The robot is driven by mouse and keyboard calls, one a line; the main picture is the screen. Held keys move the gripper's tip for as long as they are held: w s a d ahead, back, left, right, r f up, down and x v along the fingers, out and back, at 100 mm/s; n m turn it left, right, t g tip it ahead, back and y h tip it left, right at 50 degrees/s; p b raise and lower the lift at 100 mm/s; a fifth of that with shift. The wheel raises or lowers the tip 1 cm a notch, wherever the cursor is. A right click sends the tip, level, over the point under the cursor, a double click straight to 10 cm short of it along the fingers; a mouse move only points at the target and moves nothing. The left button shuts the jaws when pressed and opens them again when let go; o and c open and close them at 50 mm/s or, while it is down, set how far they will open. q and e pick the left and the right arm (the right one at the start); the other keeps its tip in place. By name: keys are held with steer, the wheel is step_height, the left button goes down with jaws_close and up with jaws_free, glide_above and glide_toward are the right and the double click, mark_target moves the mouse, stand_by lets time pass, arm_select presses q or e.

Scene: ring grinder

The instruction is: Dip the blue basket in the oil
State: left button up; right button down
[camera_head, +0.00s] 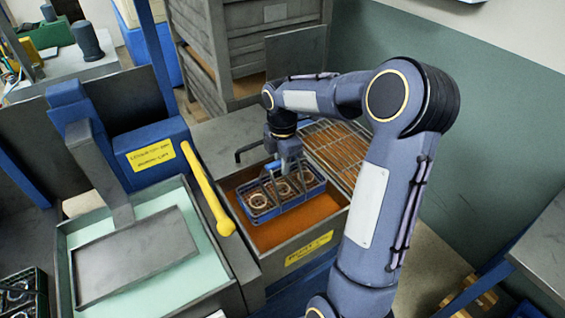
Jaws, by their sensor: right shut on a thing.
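The blue basket (268,207) is a small open-wire basket with compartments, with several metal rings inside. It is at the orange-brown oil (277,230) in the right tank (310,247), within the tank's walls. I cannot tell how deep its underside sits in the oil. My right gripper (284,163) points down and is shut on the basket's handle at its far side. The arm covers part of the tank's right side. My left gripper is not in view.
A wire rack (338,150) lies behind and right of the oil tank. A yellow lever (208,190) stands between it and the left tank (75,235) of pale green liquid, which has a grey plate (135,252). A dark crate (20,295) is at lower left.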

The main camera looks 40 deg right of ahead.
steer(key=shift+r+p, duration=2.2)
steer(key=shift+r, duration=0.7)
